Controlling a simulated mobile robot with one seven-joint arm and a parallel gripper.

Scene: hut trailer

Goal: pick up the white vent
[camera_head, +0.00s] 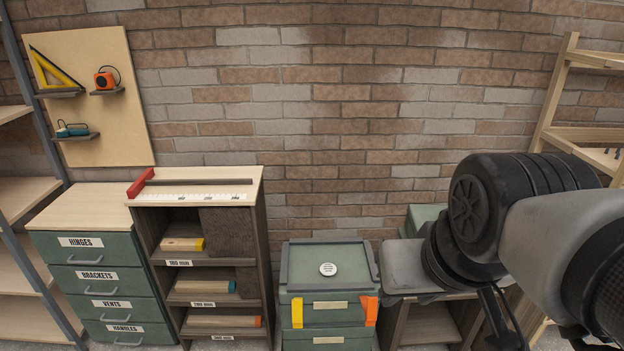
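A small round white disc with dark marks, which looks like the white vent (329,269), lies flat on the lid of a green toolbox (300,262) at the lower middle of the head view. Nothing covers it. Only dark and grey links of my arm show, at the right of the view and apart from the disc. I cannot make out my gripper or its fingers.
The toolbox has yellow and orange latches. A wooden shelf unit (260,225) and green drawers (35,263), one labelled VENTS, stand to its left. A grey-topped stand (400,278) is to its right, partly behind my arm. A brick wall (330,120) is behind.

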